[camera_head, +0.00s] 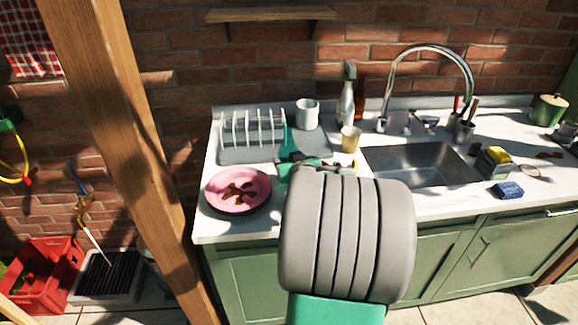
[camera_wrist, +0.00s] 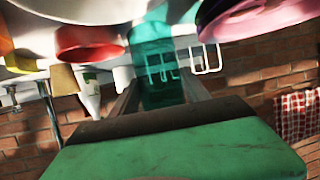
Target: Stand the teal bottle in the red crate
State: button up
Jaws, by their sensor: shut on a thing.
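The teal bottle (camera_wrist: 152,55) is see-through and sits between the fingers of my gripper (camera_wrist: 160,88) in the wrist view, with the gripper shut on it. In the head view its narrow teal top (camera_head: 287,138) shows upright beside the dish rack, above my gripper (camera_head: 292,158). My arm hides its lower part, so I cannot tell whether it touches the counter. The red crate (camera_head: 35,283) stands on the floor at the lower left, well away from my gripper.
A pink plate (camera_head: 238,190) with brown stains lies left of my gripper. The dish rack (camera_head: 252,137), white mug (camera_head: 307,113) and tan cup (camera_head: 350,138) are close by. A wooden post (camera_head: 125,140) rises between counter and crate. A dark-ribbed tray (camera_head: 105,278) adjoins the crate.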

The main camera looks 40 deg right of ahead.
jog(key=shift+f, duration=1.1)
jog(key=shift+f, duration=0.1)
jog(key=o, duration=1.1)
jog(key=shift+f, duration=0.15)
jog(key=o, duration=0.5)
